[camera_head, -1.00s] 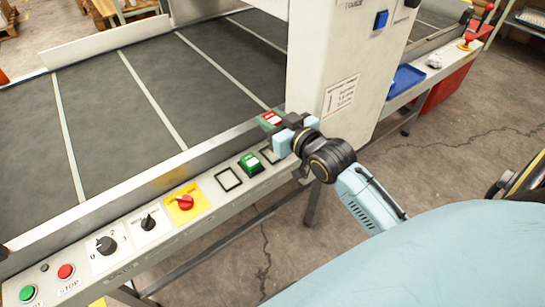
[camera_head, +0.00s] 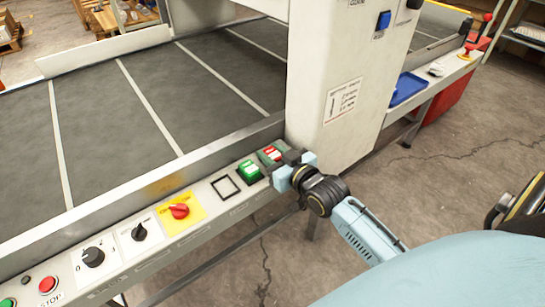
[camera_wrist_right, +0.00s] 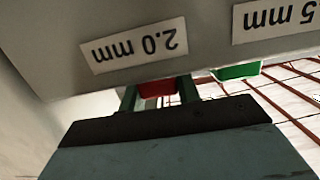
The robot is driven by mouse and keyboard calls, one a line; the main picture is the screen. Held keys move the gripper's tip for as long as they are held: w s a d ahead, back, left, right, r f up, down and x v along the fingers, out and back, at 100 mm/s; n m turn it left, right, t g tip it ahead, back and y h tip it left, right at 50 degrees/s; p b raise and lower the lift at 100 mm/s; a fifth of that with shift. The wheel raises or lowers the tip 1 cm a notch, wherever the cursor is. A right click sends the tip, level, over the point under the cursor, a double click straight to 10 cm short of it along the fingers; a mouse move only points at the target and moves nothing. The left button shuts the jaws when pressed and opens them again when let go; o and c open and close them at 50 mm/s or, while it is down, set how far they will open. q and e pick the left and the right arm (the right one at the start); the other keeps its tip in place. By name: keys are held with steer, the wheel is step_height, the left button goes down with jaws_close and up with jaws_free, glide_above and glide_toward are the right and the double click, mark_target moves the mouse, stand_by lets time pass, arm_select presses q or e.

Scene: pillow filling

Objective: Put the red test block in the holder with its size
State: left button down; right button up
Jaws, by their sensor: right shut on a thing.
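The red test block (camera_head: 271,153) has a white label and sits between the fingers of my right gripper (camera_head: 274,156), which is shut on it. In the right wrist view the red block (camera_wrist_right: 157,88) shows between the two greenish fingers, beside a "2.0 mm" label (camera_wrist_right: 134,44). The block is at the rightmost holder place on the machine's front rail; that holder is hidden, so I cannot tell whether the block is seated. A green block (camera_head: 250,171) sits just left of it. An empty black-framed holder (camera_head: 224,188) is further left. My left gripper is out of view.
The white machine column (camera_head: 335,75) stands close behind my right gripper. The rail also carries a red switch on a yellow plate (camera_head: 196,201), a black knob (camera_head: 139,232) and another dial (camera_head: 93,257). The grey belt (camera_head: 105,110) is bare.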

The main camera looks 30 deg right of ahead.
steer(key=shift+f, duration=0.1)
steer(key=shift+f, duration=0.15)
steer(key=o, duration=1)
steer(key=shift+c, duration=0.2)
